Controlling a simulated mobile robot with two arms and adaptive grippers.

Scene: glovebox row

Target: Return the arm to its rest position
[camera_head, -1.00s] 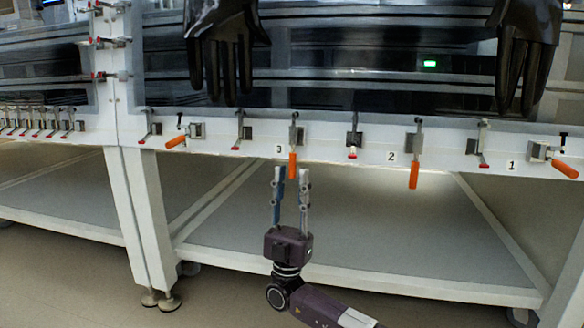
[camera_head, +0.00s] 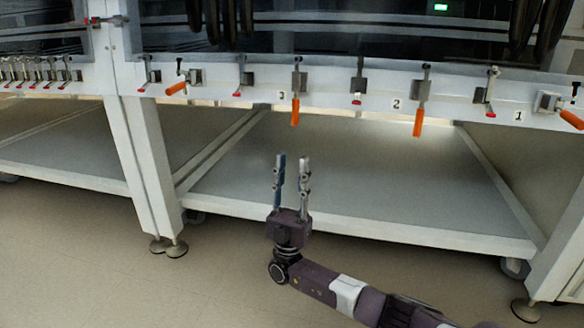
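My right gripper (camera_head: 292,178) is in the lower middle of the head view, with its arm coming in from the lower right. Its two fingers point up and stand apart, with nothing between them. It is in front of the glovebox's lower shelf, below the orange-handled clamp (camera_head: 295,110) by label 3 and apart from it. Another orange-handled clamp (camera_head: 419,108) hangs by label 2. My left gripper is not in view.
The white frame rail (camera_head: 330,103) carries several clamps, some with red tips. Black gloves (camera_head: 222,20) hang above it. A grey lower shelf (camera_head: 400,190) lies behind the gripper. A white leg (camera_head: 145,175) stands to the left. The floor (camera_head: 80,260) in front is clear.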

